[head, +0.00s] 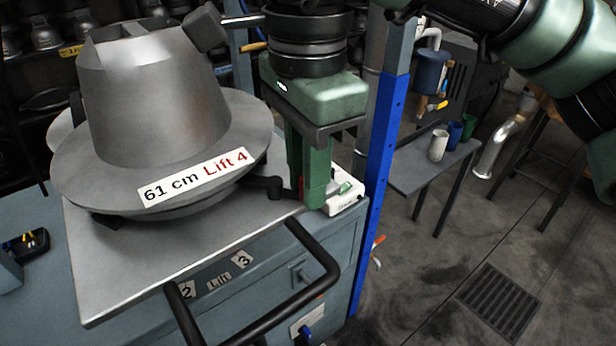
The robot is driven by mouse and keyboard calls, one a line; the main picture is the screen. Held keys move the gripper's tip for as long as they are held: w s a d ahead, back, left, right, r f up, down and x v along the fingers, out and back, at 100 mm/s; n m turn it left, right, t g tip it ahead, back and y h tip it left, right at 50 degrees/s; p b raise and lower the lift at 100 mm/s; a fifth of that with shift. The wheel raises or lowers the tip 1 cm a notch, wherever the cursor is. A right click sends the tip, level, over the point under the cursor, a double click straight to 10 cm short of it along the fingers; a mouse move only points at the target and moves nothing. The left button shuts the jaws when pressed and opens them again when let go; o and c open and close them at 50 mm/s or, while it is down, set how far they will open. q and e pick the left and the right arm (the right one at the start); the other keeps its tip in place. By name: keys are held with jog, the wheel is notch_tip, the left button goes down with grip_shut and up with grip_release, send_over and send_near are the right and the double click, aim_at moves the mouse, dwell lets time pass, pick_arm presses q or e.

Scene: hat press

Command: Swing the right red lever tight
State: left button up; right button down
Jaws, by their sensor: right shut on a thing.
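My right gripper (308,200) comes down from the top, a green body with two green fingers pointing down at the right edge of the press plate. A small sliver of the red lever (300,186) shows between the fingers; most of it is hidden by them. A black link (264,187) runs from under the hat form toward the fingers. The gripper is shut on the red lever. The grey metal hat form (150,105), labelled "61 cm Lift 4", sits on the press plate (110,285). My left gripper is out of view.
A white box with a green switch (346,192) stands close beside the fingers. A black bar handle (325,265) juts out in front. A blue post (385,170) rises to the right.

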jog(key=shift+s+a+m+b, duration=0.1)
jog(key=shift+s+m+b, duration=0.2)
jog(key=shift+m, duration=0.7)
jog(key=c, duration=1.6)
grip_release()
notch_tip(320, 180, up, 8)
jog(key=shift+s+f+p, duration=0.1)
jog(key=shift+p, duration=0.25)
